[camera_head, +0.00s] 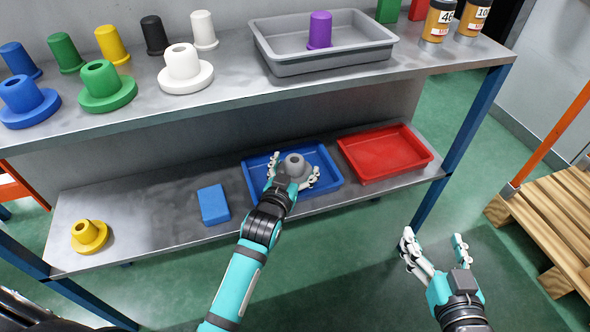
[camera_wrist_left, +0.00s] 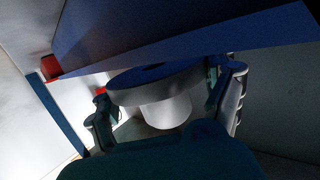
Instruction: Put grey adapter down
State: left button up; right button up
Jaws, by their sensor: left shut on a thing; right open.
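The grey adapter (camera_head: 294,161) has a flange and a hollow neck. My left gripper (camera_head: 294,172) is shut on it at the blue tray (camera_head: 329,191) on the lower shelf. In the head view the neck points up. In the left wrist view the adapter (camera_wrist_left: 160,95) sits between the fingers, its flange close to a blue surface (camera_wrist_left: 190,35). I cannot tell whether the flange touches the tray floor. My right gripper (camera_head: 433,242) is open and empty, in front of the shelf at the right.
A red tray (camera_head: 385,154) stands right of the blue tray. A blue block (camera_head: 213,205) and a yellow adapter (camera_head: 88,236) are to the left. The upper shelf holds several spindles and adapters, plus a grey bin (camera_head: 340,57) with a purple spindle (camera_head: 319,30).

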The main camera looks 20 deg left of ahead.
pick_arm(q)
jog(key=shift+f, duration=0.1)
jog(key=shift+f, duration=0.45)
pick_arm(e)
jog(key=shift+w+r, duration=0.1)
jog(key=shift+r, duration=0.25)
pick_arm(q)
jog(key=o, duration=1.1)
pick_arm(e)
jog(key=shift+a, duration=0.1)
